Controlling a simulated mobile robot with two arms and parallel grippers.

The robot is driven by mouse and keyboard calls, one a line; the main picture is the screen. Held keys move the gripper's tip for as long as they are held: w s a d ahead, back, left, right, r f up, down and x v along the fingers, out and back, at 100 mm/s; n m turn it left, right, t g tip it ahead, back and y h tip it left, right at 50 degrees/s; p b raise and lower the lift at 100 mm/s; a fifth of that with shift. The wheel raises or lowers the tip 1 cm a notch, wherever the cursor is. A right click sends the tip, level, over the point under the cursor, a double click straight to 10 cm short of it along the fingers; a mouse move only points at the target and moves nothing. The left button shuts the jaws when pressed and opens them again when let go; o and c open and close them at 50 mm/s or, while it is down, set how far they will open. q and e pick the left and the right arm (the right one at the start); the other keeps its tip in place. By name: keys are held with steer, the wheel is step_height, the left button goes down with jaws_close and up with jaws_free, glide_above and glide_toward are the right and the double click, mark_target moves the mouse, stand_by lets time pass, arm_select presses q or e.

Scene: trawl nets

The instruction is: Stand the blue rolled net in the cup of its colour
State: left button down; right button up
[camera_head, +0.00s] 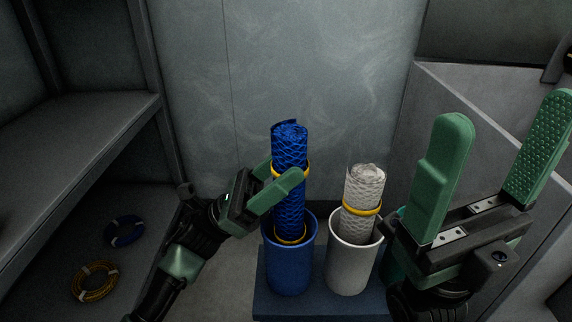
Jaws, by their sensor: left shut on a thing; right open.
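The blue rolled net (290,147) stands upright with its lower end inside the rim of the blue cup (290,270). It has a yellow band around its middle and another yellow band low down near the cup's mouth. My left gripper (285,178) is shut on the blue net at the upper band, above the cup rim. Whether the net's foot touches the cup's bottom is hidden. My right gripper (492,160) is open and empty, at the right, close to the camera.
A white rolled net (363,185) with a yellow band stands in a white cup (348,265) beside the blue one. A green cup (396,262) is mostly hidden behind my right gripper. The cups share a dark blue base (318,304). Blue (125,231) and yellow (95,282) rope coils lie at the left.

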arm_select(q)
steer(key=shift+f, duration=0.25)
steer(key=shift+c, duration=1.9)
jaws_free()
steer(key=shift+f, duration=0.1)
steer(key=v, duration=0.7)
steer(key=shift+a+f+p, duration=0.25)
steer(key=shift+a+p, duration=0.05)
steer(key=shift+p, duration=0.15)
steer(key=shift+s, duration=0.15)
